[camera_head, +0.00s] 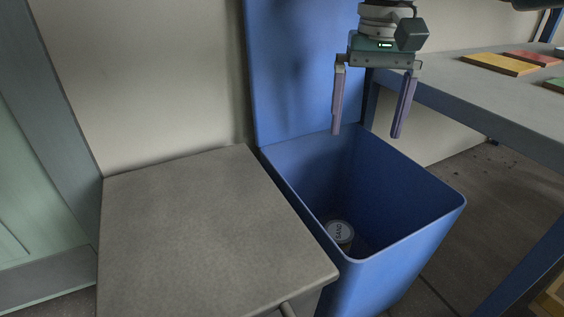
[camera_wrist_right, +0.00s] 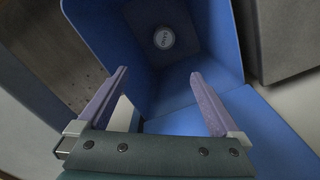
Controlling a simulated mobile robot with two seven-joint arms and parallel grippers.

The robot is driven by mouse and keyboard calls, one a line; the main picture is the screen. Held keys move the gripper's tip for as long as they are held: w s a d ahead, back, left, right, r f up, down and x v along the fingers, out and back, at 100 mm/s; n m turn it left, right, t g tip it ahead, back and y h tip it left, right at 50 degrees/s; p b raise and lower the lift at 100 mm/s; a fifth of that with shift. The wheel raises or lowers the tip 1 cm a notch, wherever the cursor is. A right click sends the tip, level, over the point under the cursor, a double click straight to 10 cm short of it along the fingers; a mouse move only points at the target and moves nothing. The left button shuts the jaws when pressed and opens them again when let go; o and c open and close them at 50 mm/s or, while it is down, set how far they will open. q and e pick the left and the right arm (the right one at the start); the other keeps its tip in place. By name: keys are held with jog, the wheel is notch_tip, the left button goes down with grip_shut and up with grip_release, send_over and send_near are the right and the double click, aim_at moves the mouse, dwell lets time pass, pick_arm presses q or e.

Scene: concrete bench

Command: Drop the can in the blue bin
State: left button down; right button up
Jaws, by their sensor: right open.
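The can (camera_head: 340,232) lies inside the blue bin, low down near its front wall; its pale lettered top faces up. It also shows in the right wrist view (camera_wrist_right: 163,38) at the bottom of the bin. The blue bin (camera_head: 400,245) stands open, with its tall lid or back panel (camera_head: 300,75) upright behind it. My right gripper (camera_head: 366,135) is open and empty above the back part of the bin, with its fingers pointing down. In the right wrist view (camera_wrist_right: 160,102) its two fingers are apart with nothing between them. My left gripper is not in view.
A grey concrete-topped bench or cabinet (camera_head: 200,225) stands directly left of the bin. A grey table (camera_head: 480,95) with blue edging is at the right, with yellow (camera_head: 499,63) and red (camera_head: 533,57) flat pieces on it. A pale wall is behind.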

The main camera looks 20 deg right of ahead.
notch_tip(320, 180, up, 7)
jog(key=p, duration=0.5)
